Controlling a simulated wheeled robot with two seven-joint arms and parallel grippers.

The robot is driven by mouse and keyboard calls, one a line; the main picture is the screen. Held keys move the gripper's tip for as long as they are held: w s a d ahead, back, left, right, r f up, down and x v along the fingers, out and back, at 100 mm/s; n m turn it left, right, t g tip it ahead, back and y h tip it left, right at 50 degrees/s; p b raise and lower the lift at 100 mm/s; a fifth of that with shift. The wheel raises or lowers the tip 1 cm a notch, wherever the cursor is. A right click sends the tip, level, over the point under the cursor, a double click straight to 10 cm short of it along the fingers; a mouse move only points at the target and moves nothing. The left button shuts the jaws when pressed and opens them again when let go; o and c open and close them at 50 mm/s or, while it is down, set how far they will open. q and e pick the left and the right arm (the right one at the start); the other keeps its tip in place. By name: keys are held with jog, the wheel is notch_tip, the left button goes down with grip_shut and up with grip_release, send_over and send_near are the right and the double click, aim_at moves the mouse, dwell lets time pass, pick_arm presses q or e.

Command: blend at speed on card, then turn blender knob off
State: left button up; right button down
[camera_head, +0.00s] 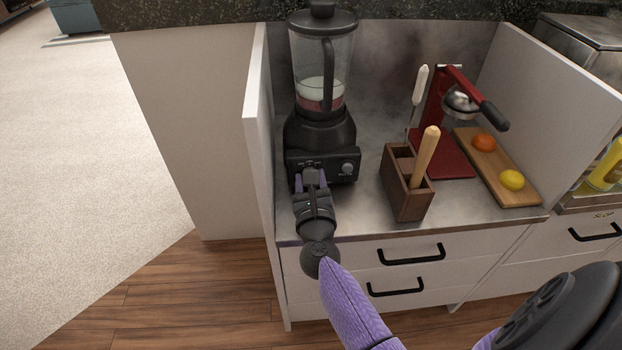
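The black blender (319,135) stands upright on the metal counter at the left. Its lidded clear jar (309,62) holds a white layer above a reddish one. A round grey knob (347,168) sits at the right of its front panel. My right gripper (311,180) is at the left part of this panel, left of the knob. Its purple fingers stand apart, with a small grey part of the panel between them; whether they touch it is unclear. The gripper hides the panel's lower left. My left gripper is not in view. I see no speed card.
A wooden holder (408,204) with a wooden-handled tool stands right of the blender. Behind it is a red citrus press (439,121). A cutting board (520,193) carries an orange and a lemon. A white side panel (257,118) closes off the left.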

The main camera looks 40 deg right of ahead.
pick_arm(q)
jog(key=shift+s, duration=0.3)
pick_arm(e)
jog(key=shift+c, duration=1.1)
grip_release()
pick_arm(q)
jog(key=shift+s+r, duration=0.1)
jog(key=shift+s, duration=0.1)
pick_arm(e)
jog(key=shift+s+a, duration=0.2)
jog(key=shift+s, duration=0.1)
pick_arm(q)
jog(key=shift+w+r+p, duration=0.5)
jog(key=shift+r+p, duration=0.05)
jog(key=shift+p, duration=0.1)
pick_arm(e)
jog(key=v, duration=0.9)
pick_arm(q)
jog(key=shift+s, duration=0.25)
pick_arm(e)
jog(key=shift+s, duration=0.15)
